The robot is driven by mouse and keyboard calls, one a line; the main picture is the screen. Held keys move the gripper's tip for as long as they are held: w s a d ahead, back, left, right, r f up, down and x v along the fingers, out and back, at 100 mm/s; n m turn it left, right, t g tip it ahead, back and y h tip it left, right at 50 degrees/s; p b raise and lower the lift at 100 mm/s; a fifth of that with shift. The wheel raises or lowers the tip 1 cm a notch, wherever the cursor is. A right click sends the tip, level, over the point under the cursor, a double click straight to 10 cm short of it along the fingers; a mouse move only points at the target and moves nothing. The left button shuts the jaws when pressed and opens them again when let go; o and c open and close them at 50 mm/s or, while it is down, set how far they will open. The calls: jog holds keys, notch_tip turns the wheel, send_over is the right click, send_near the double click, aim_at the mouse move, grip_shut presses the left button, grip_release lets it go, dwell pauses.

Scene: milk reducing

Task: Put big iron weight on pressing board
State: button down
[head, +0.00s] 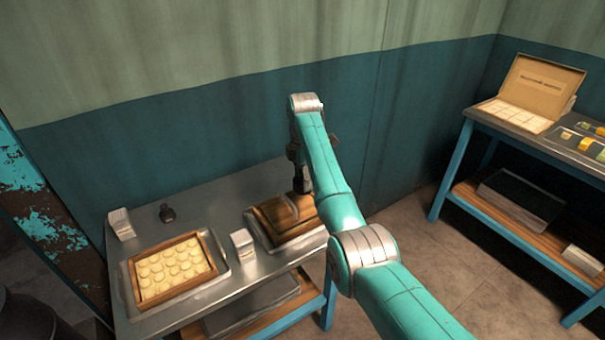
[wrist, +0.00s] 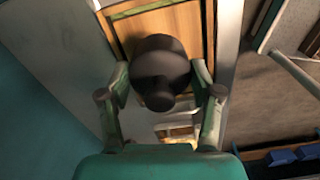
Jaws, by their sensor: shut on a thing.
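My gripper (wrist: 160,90) is shut on the big iron weight (wrist: 160,65), a dark rounded piece with a knob, seen between the two fingers in the wrist view. In the head view the dark weight (head: 301,184) is over the back right of the pressing board (head: 278,214), partly behind my arm. The board is brown wood and lies in a metal tray on the left table. It also shows beneath the weight in the wrist view (wrist: 187,22). I cannot tell whether the weight touches the board.
On the metal table (head: 190,200), a wooden frame (head: 137,283) holds several pale round pieces. A second table (head: 480,125) with an open box (head: 535,92) is at the right.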

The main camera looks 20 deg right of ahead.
jog(key=shift+f, duration=2.55)
jog(key=shift+f, duration=0.35)
dwell(0.4)
jog(key=shift+c, duration=0.7)
grip_release()
jog(key=shift+o, duration=0.7)
jog(key=shift+f, duration=0.2)
jog(key=shift+r, duration=0.2)
jog(key=shift+r, duration=3.4)
